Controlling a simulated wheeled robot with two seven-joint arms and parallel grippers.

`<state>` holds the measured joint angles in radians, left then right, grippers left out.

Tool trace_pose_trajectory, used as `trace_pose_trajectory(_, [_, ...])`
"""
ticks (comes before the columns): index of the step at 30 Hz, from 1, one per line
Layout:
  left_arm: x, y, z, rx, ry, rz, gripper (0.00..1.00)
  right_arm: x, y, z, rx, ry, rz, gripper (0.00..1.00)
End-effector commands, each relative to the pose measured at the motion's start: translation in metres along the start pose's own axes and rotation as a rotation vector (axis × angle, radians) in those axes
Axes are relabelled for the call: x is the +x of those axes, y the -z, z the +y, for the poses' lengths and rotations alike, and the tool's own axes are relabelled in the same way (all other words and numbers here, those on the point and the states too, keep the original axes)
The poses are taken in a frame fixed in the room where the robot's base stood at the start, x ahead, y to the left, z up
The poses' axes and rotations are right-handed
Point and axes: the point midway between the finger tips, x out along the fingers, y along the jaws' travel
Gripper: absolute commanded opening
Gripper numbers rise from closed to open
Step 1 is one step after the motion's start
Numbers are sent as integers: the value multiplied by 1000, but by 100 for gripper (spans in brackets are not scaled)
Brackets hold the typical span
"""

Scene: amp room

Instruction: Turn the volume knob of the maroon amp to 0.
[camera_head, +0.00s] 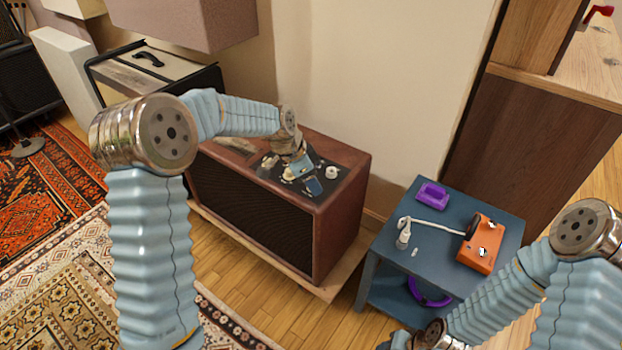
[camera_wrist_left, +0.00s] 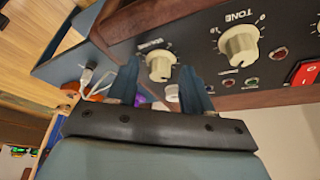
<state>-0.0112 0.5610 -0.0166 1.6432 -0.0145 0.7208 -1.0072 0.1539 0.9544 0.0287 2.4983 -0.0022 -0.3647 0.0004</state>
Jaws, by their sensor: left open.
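In the left wrist view, the cream volume knob (camera_wrist_left: 160,67) shows between the two blue fingers of my open left gripper (camera_wrist_left: 159,82), with a finger to either side. I cannot tell whether they touch it. The tone knob (camera_wrist_left: 240,45) is to its right. In the head view, my left gripper (camera_head: 308,178) points down at the panel, covering part of it. A pale knob (camera_head: 332,172) shows to its right. The volume knob's exact setting is not readable.
A red switch (camera_wrist_left: 306,72) lies right of the tone knob. A blue side table (camera_head: 400,262) right of the amp holds an orange device (camera_head: 482,246), a purple object (camera_head: 432,195) and a white cable. Another amp (camera_head: 175,68) stands behind left.

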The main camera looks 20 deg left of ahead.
Motion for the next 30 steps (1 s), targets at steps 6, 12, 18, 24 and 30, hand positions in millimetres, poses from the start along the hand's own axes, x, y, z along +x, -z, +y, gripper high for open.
trace_pose_trajectory(6, [0,0,0,0,0,0,46,0,0,0,0,0,0,43])
trace_pose_trajectory(12, [0,0,0,0,0,0,15,0,0,0,0,0,0,43])
trace_pose_trajectory(18, [0,0,0,-1,0,0,0,0,0,0,0,0,0,43])
trace_pose_trajectory(24, [0,0,0,-23,10,-1,0,2,0,1,0,0,0,43])
trace_pose_trajectory(30, [1,0,1,-107,45,-1,0,7,0,3,1,-1,1,43])
